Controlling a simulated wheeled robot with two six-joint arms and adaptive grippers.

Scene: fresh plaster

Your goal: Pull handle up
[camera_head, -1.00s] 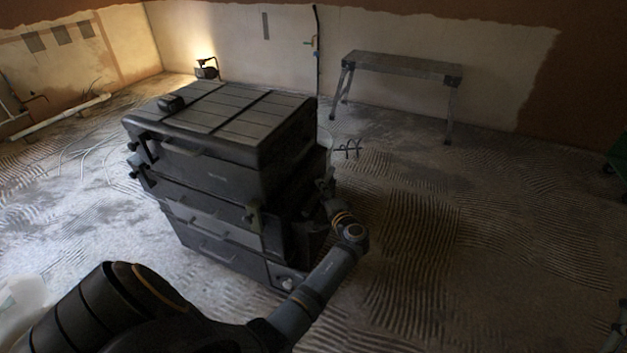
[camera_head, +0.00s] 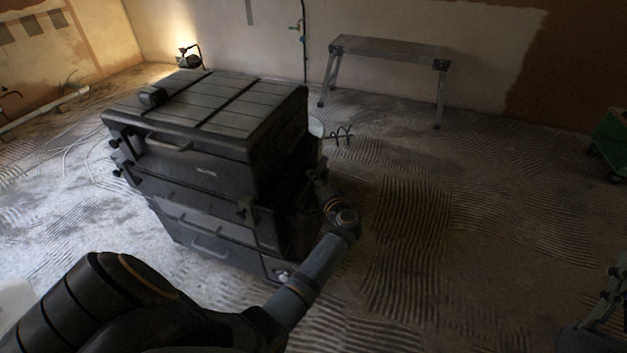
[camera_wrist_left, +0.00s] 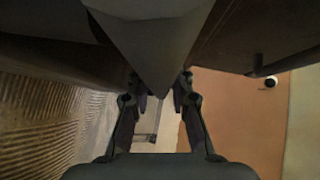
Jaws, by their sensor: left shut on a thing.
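A stack of dark tool cases (camera_head: 205,170) stands on the floor in the head view, with a ribbed lid on top. My left gripper (camera_head: 316,178) is at the stack's right side, below the lid's level. In the left wrist view its two fingers (camera_wrist_left: 160,95) are shut on a dark, pointed-looking part. The case side hides most of that part, so I cannot make out its full shape. Part of my right arm (camera_head: 605,310) shows at the lower right edge; its jaws are unclear.
A grey work bench (camera_head: 390,50) stands by the back wall. A lit work lamp (camera_head: 189,57) is behind the stack. A bucket with a mixing paddle (camera_head: 335,135) is just behind it on the right. A green item (camera_head: 608,143) is at the right edge. The ridged floor right of the stack is clear.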

